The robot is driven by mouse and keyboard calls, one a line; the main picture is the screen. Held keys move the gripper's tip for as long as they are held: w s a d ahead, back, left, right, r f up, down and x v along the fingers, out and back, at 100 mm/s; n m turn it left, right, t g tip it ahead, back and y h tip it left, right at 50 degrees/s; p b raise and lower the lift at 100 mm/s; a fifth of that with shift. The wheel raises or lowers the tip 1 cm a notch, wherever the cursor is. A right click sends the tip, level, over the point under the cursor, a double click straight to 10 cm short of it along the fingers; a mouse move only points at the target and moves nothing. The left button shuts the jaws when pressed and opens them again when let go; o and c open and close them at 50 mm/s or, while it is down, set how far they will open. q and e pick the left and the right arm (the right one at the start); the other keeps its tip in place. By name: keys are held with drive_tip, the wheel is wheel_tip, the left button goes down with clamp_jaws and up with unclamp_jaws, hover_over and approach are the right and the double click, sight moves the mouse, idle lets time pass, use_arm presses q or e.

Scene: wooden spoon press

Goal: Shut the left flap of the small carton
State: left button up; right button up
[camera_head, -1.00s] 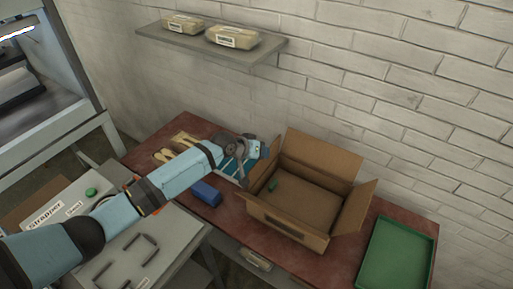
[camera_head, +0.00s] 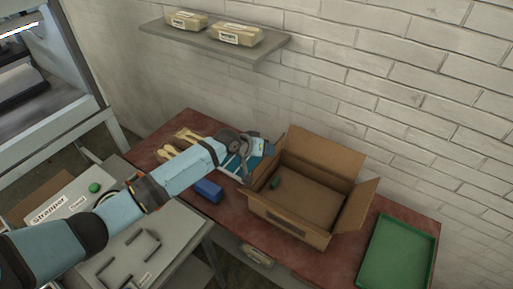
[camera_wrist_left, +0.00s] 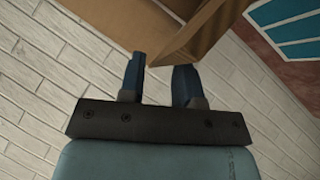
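The small brown cardboard carton (camera_head: 288,221) stands open on the red-brown table, with its back flap raised and its right flap (camera_head: 358,203) leaning outward. Its left flap (camera_head: 264,173) stands up at the left side, partly beside my gripper. My left gripper (camera_head: 268,151) is at the carton's back left corner, near the top of that flap. In the left wrist view its two fingers (camera_wrist_left: 160,82) are apart, and a brown cardboard edge (camera_wrist_left: 200,38) lies just beyond and partly between them. I cannot tell whether they touch it. My right gripper is not in view.
A brick wall rises behind, with a shelf (camera_head: 215,40) holding two packages.

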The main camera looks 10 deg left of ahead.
use_arm(q)
drive_tip(key=b+v, duration=0.1)
drive_tip(key=v, duration=1.2)
drive_tip(key=shift+s, duration=0.15)
drive_tip(key=shift+c, duration=0.5)
